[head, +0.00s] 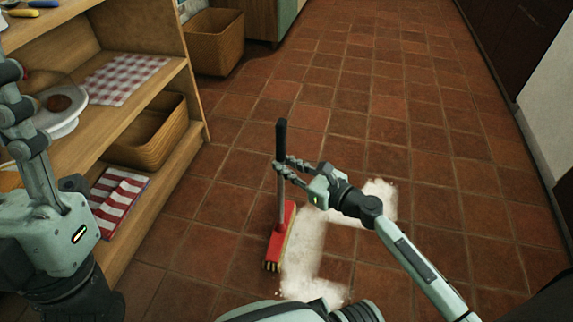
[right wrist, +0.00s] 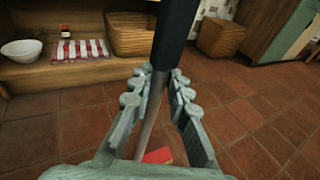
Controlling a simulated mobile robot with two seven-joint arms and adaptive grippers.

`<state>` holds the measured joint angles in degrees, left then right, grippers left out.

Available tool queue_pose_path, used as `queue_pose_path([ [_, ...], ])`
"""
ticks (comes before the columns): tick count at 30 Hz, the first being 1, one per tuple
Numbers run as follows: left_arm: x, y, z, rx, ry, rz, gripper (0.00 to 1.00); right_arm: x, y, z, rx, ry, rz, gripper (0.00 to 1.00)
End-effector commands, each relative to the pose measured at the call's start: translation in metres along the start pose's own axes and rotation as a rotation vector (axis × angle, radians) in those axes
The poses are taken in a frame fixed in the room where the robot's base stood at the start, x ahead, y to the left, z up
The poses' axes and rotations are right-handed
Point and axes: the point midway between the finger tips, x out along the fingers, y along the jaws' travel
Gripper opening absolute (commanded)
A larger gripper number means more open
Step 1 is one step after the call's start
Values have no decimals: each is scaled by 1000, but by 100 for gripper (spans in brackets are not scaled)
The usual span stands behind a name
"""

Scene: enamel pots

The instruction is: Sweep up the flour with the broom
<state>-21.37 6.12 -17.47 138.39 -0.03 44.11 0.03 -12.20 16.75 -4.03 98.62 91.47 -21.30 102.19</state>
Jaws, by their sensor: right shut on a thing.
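The broom stands nearly upright on the tiles, with a black grip (head: 282,138), a grey shaft and a red head (head: 281,236) with pale bristles. My right gripper (head: 281,165) is shut on the shaft just below the black grip. In the right wrist view the shaft (right wrist: 149,128) runs between the fingers, and a bit of the red head (right wrist: 158,156) shows below. White flour (head: 306,240) lies in an uneven band right of the broom head, with an arm reaching up and right. My left gripper (head: 22,110) is at the left edge, partly cut off, away from the broom.
A wooden shelf (head: 190,75) on the left holds a checked cloth (head: 125,78), a glass-domed plate, a basket (head: 155,135) and a striped cloth (head: 118,195). Another basket (head: 214,45) stands on the floor behind. The tiled floor (head: 370,90) ahead is clear.

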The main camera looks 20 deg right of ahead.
Motion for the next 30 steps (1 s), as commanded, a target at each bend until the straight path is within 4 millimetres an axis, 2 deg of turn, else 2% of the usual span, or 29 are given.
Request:
queue_pose_path([
  [13,-1,0,1,0,-5,-1,40,0,0,2,0,-3,0,0],
  [30,-7,0,3,0,-3,0,40,-2,-2,-7,0,-2,-1,0],
])
